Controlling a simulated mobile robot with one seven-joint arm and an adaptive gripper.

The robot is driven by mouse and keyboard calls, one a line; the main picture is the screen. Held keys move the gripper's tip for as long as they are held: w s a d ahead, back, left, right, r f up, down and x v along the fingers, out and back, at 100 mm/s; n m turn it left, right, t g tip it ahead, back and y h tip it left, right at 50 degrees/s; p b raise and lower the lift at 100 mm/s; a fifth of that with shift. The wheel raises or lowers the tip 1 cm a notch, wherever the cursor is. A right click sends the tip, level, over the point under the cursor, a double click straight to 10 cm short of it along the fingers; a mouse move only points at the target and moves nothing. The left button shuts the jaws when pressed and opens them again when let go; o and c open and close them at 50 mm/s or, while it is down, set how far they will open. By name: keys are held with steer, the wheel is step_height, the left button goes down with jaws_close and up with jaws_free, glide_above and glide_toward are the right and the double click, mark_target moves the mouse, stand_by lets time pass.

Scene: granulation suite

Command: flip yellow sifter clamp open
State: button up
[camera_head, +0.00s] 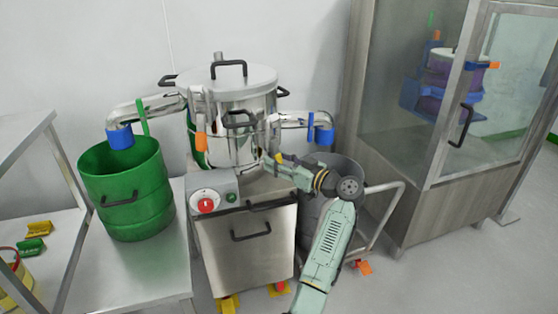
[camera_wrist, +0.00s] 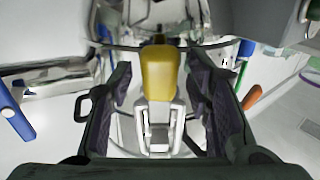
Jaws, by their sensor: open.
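The steel sifter (camera_head: 232,112) stands on a steel cabinet, with a lid and black handles on top. In the wrist view, the yellow clamp (camera_wrist: 160,72) lies between the two dark fingers of my gripper (camera_wrist: 162,100). It has a rounded yellow handle and a pale metal bracket below it. The fingers are apart, with a visible gap on each side of the yellow handle. In the head view my gripper (camera_head: 270,160) is at the lower right side of the sifter, and it largely hides the clamp there.
A green drum (camera_head: 126,190) stands left on a steel bench. Side pipes end in blue collars (camera_head: 324,136). A control box with a red button (camera_head: 206,205) is on the cabinet's left. A grey bin and trolley (camera_head: 386,215) stand right, before a glass-doored cabinet (camera_head: 440,100).

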steer(key=shift+c, duration=0.2)
jaws_close()
stand_by(0.4)
stand_by(0.3)
